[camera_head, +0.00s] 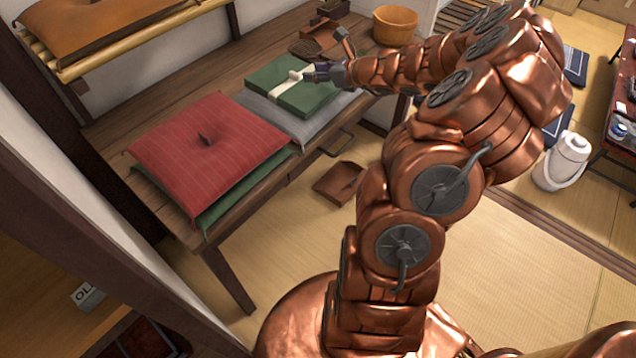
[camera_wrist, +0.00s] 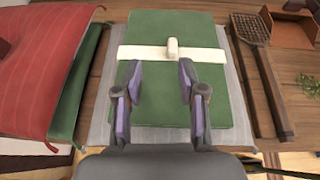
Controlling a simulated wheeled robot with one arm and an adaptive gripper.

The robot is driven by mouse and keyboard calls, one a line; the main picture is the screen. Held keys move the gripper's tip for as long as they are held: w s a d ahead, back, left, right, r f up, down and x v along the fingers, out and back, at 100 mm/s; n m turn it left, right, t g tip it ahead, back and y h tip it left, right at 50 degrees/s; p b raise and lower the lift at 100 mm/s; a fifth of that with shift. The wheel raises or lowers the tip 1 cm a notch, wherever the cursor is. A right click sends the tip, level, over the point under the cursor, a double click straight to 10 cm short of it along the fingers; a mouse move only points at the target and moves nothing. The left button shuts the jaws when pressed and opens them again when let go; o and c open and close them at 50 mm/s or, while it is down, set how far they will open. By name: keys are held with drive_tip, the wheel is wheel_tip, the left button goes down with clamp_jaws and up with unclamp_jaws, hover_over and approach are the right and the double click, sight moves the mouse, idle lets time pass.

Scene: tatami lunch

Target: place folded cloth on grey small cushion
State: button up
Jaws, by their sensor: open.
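The folded cloth is green with a white band (camera_head: 290,88) and lies flat on the grey small cushion (camera_head: 328,117) on the wooden bench. In the wrist view the cloth (camera_wrist: 172,28) covers most of the cushion (camera_wrist: 98,128), whose edge shows along the left and near sides. My gripper (camera_head: 325,54) is at the far right part of the cloth in the head view. In the wrist view my gripper (camera_wrist: 159,68) is open, with its fingers apart over the cloth's near half and nothing between them. Whether the fingertips touch the cloth I cannot tell.
A red cushion (camera_head: 210,135) on a green one (camera_head: 205,215) lies to the left on the bench. A brown scoop-like tool (camera_wrist: 268,85) lies right of the cloth, with a brown tray (camera_wrist: 289,28) beyond. A wooden tub (camera_head: 394,25) stands at the far end.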

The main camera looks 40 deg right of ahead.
drive_tip(key=a+r+n+g+y, duration=0.4)
drive_tip(key=a+n, duration=0.4)
drive_tip(key=a, duration=0.9)
drive_tip(key=s+a+r+n+g+y, duration=0.1)
drive_tip(key=s+a+n+g, duration=0.1)
drive_tip(key=s+a+n, duration=0.5)
drive_tip(key=s+a+r+n+g, duration=0.1)
drive_tip(key=s+a+n+g, duration=0.3)
drive_tip(key=a, duration=0.5)
drive_tip(key=s+a+f+n+g+h, duration=0.1)
drive_tip(key=s+a+n, duration=0.25)
drive_tip(key=s, duration=0.45)
drive_tip(key=s+d+f+n+g+h, duration=0.1)
drive_tip(key=s+d+n+g+h, duration=0.1)
drive_tip(key=s, duration=0.7)
drive_tip(key=s+d+f+n+g+h, duration=0.1)
drive_tip(key=s+d+n+h, duration=0.4)
drive_tip(key=s+n, duration=0.3)
drive_tip(key=shift+s+d+g, duration=0.4)
drive_tip(key=shift+s+d, duration=0.15)
drive_tip(key=shift+s, duration=0.35)
drive_tip(key=shift+f, duration=0.15)
wheel_tip(320, 180, up, 9)
drive_tip(key=p, duration=0.8)
drive_tip(key=shift+p, duration=0.4)
